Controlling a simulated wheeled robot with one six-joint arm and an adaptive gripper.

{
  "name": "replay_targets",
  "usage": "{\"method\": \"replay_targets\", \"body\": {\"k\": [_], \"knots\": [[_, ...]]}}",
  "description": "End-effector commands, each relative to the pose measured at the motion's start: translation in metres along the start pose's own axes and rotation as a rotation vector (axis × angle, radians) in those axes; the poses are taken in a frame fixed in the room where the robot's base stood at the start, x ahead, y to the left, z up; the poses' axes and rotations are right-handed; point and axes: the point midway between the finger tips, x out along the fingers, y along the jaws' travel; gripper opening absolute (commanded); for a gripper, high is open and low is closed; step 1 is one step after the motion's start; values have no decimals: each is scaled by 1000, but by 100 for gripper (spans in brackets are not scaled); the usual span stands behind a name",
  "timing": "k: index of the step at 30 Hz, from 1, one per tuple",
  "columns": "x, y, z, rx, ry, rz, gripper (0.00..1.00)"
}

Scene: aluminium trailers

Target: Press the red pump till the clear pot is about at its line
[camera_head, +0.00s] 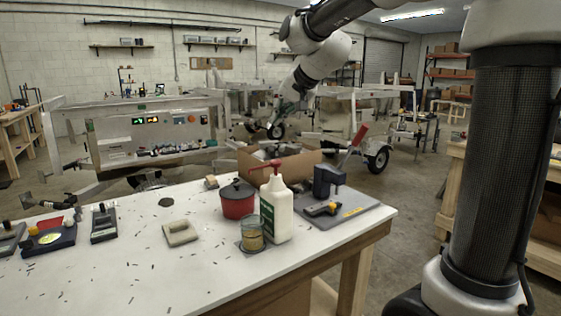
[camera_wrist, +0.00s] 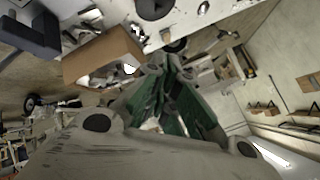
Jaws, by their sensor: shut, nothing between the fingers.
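A white pump bottle (camera_head: 277,212) with a red pump (camera_head: 271,167) on top stands upright near the table's right front edge. The red spout points left, above the clear pot (camera_head: 252,234). The pot stands on a dark round base and holds some amber liquid; I cannot make out its line. My gripper (camera_head: 275,129) is raised behind and above the bottle, well clear of the pump. It is shut and empty. The wrist view shows its green-lined fingers (camera_wrist: 172,105) pointing up the picture; I cannot make out the pump there.
A red lidded pot (camera_head: 238,202) stands left of the bottle. A grey board (camera_head: 352,211) with a dark clamp (camera_head: 327,180) lies to the right. A cardboard box (camera_head: 297,165) is behind, also in the wrist view (camera_wrist: 105,58). A beige block (camera_head: 180,233) and several devices lie left.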

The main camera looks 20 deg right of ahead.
Motion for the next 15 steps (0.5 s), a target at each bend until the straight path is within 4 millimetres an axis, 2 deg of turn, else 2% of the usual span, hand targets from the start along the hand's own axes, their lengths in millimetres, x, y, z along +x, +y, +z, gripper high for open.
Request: {"method": "replay_targets", "body": {"k": [8, 15], "knots": [[1, 1, 1, -1, -2, 1, 0], [16, 13, 13, -1, -4, 2, 0]]}}
